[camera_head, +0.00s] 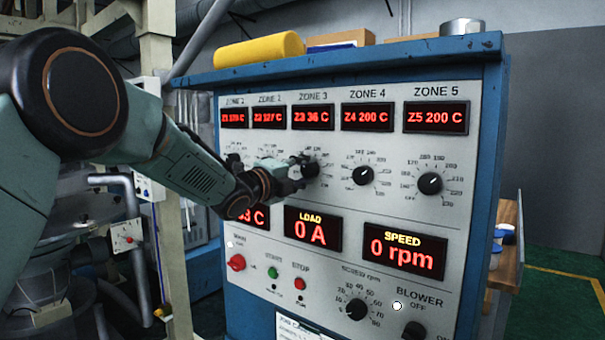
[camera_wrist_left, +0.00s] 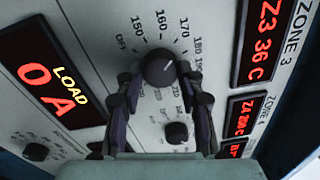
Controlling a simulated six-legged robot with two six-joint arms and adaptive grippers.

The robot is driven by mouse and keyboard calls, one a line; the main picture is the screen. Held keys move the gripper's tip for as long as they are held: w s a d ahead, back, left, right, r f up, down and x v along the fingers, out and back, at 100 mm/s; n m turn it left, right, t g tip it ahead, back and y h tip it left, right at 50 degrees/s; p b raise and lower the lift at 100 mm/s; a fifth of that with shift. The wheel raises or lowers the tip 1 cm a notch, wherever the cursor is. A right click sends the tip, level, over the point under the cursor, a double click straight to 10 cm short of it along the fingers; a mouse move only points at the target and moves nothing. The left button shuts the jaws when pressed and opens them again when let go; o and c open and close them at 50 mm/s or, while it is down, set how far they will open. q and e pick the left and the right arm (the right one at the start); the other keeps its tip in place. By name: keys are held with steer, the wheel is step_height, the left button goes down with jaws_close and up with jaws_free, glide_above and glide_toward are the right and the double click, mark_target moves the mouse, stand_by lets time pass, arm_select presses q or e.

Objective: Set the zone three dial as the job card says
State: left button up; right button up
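The zone three dial is a black knob (camera_head: 312,169) on the grey panel below the ZONE 3 display (camera_head: 313,117), which reads Z3 36 C. My left gripper (camera_head: 298,172) is at this dial. In the left wrist view the knob (camera_wrist_left: 160,68) sits between the two fingertips of the gripper (camera_wrist_left: 158,76), with narrow gaps beside it, so the gripper looks open around it. The knob's pale mark points up and right, roughly toward 170 to 180. The job card (camera_head: 298,328) shows only its top edge at the panel's bottom; its text is unreadable. My right gripper is out of view.
The zone four dial (camera_head: 363,175) and zone five dial (camera_head: 430,183) are close on the right. Below are the LOAD display (camera_head: 313,229), SPEED display (camera_head: 404,250), green start button (camera_head: 272,271), red stop button (camera_head: 300,284) and speed knob (camera_head: 356,309). My left arm covers the panel's left side.

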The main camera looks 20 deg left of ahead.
arm_select(q)
steer(key=o, duration=0.5)
steer(key=shift+s+d, duration=0.1)
steer(key=shift+s, duration=0.05)
steer(key=shift+c, duration=0.2)
steer(key=v, duration=1.2)
steer(key=shift+f, duration=0.15)
